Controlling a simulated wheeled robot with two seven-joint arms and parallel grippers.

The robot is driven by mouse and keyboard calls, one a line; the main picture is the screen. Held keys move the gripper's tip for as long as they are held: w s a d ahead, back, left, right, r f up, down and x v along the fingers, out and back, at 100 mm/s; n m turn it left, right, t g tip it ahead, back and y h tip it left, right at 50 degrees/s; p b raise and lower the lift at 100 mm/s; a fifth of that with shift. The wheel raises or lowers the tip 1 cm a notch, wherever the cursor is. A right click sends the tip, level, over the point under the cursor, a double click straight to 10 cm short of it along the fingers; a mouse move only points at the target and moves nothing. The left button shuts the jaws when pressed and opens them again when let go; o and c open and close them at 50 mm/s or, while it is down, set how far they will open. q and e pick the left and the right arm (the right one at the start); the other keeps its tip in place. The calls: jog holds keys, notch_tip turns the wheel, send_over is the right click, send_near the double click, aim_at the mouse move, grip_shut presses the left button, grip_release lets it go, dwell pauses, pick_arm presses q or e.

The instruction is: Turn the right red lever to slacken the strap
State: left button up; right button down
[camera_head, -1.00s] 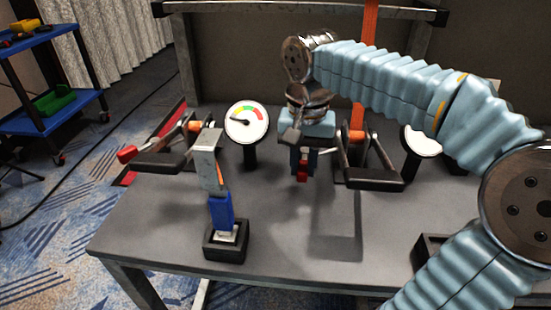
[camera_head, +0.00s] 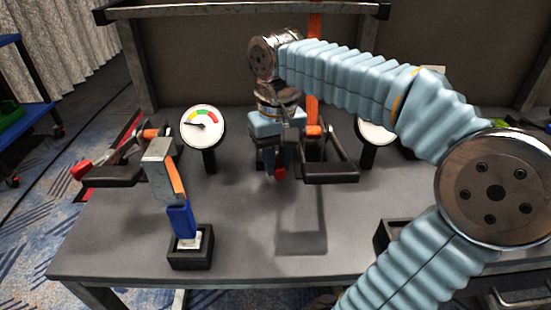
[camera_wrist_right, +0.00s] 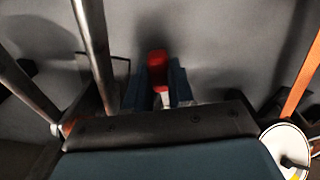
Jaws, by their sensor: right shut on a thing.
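The right red lever's tip (camera_head: 280,173) shows just under my right gripper (camera_head: 279,165), beside the right ratchet's black handle (camera_head: 331,178). In the wrist view the red tip (camera_wrist_right: 157,62) lies between the two blue fingers of the gripper (camera_wrist_right: 156,88), which is shut on it. The rest of this lever is mostly hidden by the gripper. The orange strap (camera_head: 314,85) runs upward behind my right wrist. The left red lever (camera_head: 81,170) is at the far left of the table. My left gripper is not in view.
A round gauge (camera_head: 203,126) stands left of my right gripper, another (camera_head: 375,131) to its right, partly behind my arm. A grey-and-blue tool (camera_head: 170,187) stands in a black holder (camera_head: 190,253). The table's front middle is clear. A metal frame (camera_head: 238,10) rises behind.

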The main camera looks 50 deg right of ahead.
jog(key=c, duration=1)
grip_release()
jog(key=shift+o, duration=0.2)
